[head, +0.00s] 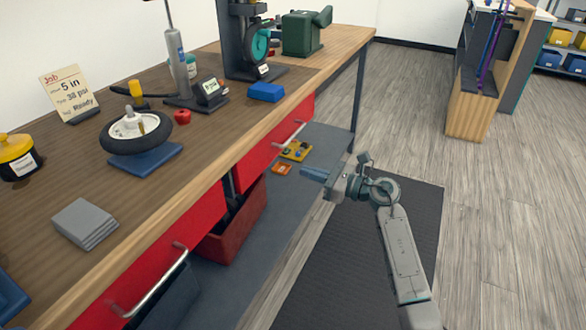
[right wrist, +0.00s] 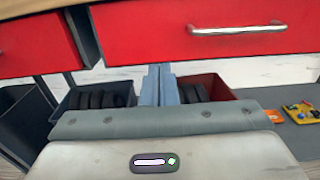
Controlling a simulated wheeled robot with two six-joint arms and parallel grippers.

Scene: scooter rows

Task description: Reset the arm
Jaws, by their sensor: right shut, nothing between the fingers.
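My right gripper (head: 314,174) is in front of the workbench, over the dark floor mat and beside the bench's lower shelf. Its blue-grey fingers point left toward the bench. In the right wrist view the two fingers (right wrist: 159,86) are together, shut and empty, in front of the red drawers (right wrist: 205,32). They touch nothing that I can see. My left gripper and arm are not in view.
The wooden workbench (head: 215,140) runs along the left, holding a wheel (head: 135,132), a blue box (head: 266,92) and a job card (head: 70,92). A red bin (head: 236,226) stands beneath. A black mat (head: 335,285) and open floor lie right.

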